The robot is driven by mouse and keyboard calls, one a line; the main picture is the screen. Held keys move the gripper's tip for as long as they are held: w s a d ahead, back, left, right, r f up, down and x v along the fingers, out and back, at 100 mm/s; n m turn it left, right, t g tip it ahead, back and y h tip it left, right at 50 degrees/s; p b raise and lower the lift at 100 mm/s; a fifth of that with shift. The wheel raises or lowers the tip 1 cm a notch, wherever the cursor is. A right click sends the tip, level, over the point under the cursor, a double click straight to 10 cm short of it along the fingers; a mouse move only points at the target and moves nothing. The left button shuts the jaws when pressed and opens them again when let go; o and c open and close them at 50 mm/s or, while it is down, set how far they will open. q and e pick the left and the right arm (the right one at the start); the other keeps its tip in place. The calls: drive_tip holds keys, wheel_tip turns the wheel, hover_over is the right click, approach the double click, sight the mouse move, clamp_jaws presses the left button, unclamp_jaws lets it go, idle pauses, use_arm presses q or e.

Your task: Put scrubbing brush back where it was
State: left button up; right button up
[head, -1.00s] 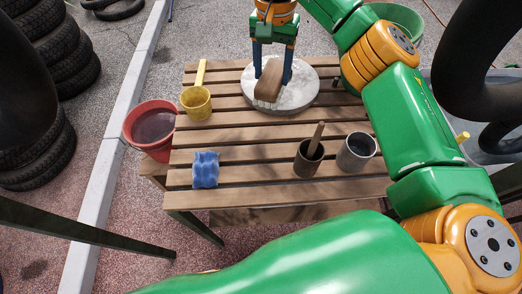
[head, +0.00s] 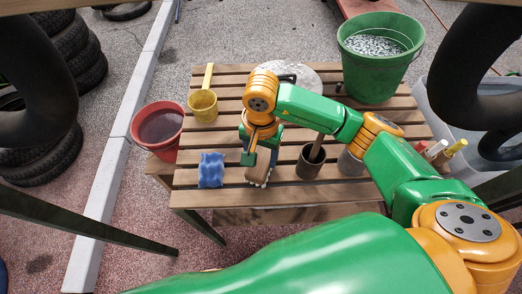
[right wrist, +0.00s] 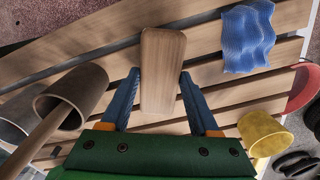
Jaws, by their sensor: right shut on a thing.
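The scrubbing brush (head: 259,172), with a wooden back and pale bristles, is at the front part of the slatted table (head: 230,195). My right gripper (head: 262,158) is shut on it from above. In the right wrist view the brush's wooden back (right wrist: 162,60) is between the two blue fingers. Whether the bristles touch the slats is hard to tell. My left gripper is not in view.
A blue sponge (head: 210,170) lies close left of the brush. A dark cup (head: 309,163) with a wooden handle stands right, beside a grey cup (head: 349,163).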

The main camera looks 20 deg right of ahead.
sight(261, 158)
drive_tip(key=shift+f, duration=0.15)
drive_tip(key=shift+f+b, duration=0.1)
drive_tip(key=shift+b, duration=0.25)
drive_tip(key=o, duration=1.3)
drive_tip(key=shift+r, duration=0.2)
wheel_tip(261, 158, up, 8)
drive_tip(key=shift+f, duration=0.2)
